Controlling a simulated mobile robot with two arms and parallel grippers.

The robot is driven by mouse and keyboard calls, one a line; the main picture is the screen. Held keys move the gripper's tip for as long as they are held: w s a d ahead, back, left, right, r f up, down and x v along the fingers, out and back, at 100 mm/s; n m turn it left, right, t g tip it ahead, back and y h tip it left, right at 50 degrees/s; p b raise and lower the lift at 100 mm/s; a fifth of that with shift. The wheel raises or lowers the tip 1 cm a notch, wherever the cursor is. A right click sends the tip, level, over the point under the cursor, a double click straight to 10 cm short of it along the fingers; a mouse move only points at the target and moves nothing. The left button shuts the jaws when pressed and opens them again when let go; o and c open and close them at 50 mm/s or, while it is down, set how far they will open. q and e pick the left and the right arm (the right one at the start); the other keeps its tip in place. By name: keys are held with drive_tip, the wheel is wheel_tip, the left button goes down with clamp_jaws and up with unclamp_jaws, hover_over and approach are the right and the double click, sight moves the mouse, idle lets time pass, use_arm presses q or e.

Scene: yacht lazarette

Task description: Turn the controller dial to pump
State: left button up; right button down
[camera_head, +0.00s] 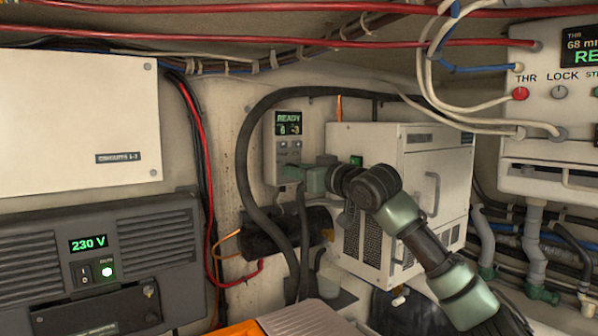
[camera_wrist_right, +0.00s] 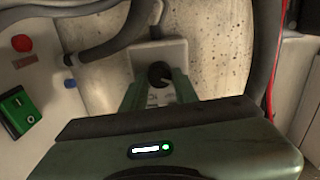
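The controller (camera_head: 284,150) is a pale wall box with a lit display reading READY, left of the white cabinet in the head view. Its dial (camera_wrist_right: 159,73) is a round black knob, seen in the right wrist view on the controller's pale face. In the head view the dial is hidden behind my right gripper (camera_head: 291,174), which is at the controller's lower part. In the wrist view the right gripper's green fingers (camera_wrist_right: 159,82) are apart, one on each side of the dial, with small gaps showing. Contact cannot be made out. My left gripper is not in view.
A thick black hose (camera_head: 243,165) loops close around the controller. A white cabinet (camera_head: 438,160) stands to its right, beside my right arm. A green switch (camera_wrist_right: 18,108) and a red button (camera_wrist_right: 22,43) show in the wrist view. A 230 V unit (camera_head: 150,235) is at left.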

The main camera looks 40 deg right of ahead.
drive_tip(key=shift+m, duration=0.3)
drive_tip(key=shift+m+b, duration=0.3)
drive_tip(key=shift+m, duration=3.8)
drive_tip(key=c, duration=1.1)
unclamp_jaws()
drive_tip(key=shift+d, duration=0.1)
drive_tip(key=shift+f, duration=0.1)
